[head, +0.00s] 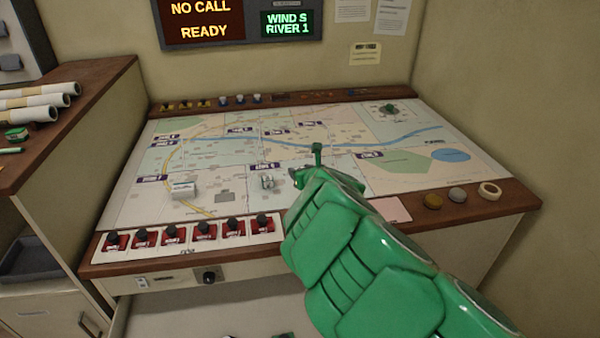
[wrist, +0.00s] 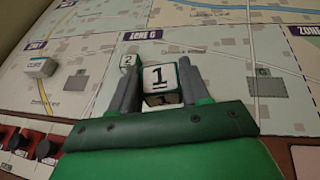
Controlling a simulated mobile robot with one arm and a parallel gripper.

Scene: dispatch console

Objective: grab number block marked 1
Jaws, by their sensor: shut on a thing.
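The number block marked 1 (wrist: 157,76) is white with a green edge and a black 1 on the face toward the wrist camera. It sits between the two grey fingers of my gripper (wrist: 160,82), which is shut on it. In the head view my gripper (head: 303,176) is over the front middle of the map table, and my green arm hides most of it and the block. A second block marked 2 (wrist: 128,62) stands just left of the fingers in the wrist view. I cannot tell whether the held block touches the map.
A white model building (head: 183,190) stands on the map (head: 230,160) to the left. A row of red switches (head: 205,231) with black knobs lines the front left edge. Round pieces and a tape roll (head: 490,191) lie on the right edge. The map's middle is mostly clear.

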